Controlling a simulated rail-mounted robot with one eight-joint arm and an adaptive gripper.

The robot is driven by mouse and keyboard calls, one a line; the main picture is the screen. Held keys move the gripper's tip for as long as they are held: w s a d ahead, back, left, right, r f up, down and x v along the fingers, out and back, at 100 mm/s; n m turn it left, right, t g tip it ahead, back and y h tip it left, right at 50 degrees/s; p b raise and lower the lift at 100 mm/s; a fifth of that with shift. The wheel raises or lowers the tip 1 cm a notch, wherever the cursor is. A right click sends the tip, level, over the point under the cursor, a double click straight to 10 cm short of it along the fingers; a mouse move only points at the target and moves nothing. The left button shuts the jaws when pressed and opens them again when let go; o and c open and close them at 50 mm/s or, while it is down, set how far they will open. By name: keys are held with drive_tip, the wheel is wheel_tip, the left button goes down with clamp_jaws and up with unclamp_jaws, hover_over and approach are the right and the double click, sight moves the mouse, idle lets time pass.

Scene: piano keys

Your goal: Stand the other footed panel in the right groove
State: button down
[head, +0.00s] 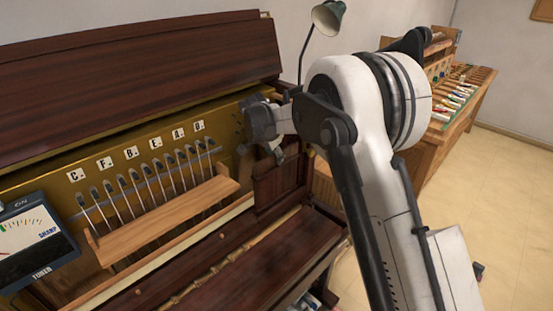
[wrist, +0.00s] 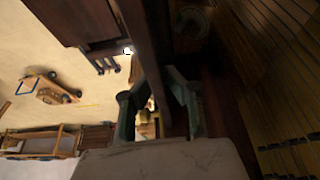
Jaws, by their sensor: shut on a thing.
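A dark brown wooden panel (head: 280,186) stands upright in the head view at the right end of the piano's open front. My gripper (head: 272,150) is at its top edge and is shut on it. In the wrist view the panel (wrist: 148,50) shows nearly edge-on as a dark strip between the two fingers of my gripper (wrist: 160,105). The panel's feet and lower edge are not clear. I cannot make out the right groove, or whether the panel touches it.
The piano lid (head: 140,60) rises behind the row of levers (head: 150,180) and their wooden rail (head: 165,220). A tuner (head: 35,240) is at the left. A lamp (head: 328,18) stands behind my arm. A workbench (head: 450,125) is at the far right, with open floor (head: 515,190) before it.

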idle(0.4)
drive_tip(key=c, duration=1.7)
unclamp_jaws()
drive_tip(key=v, duration=1.2)
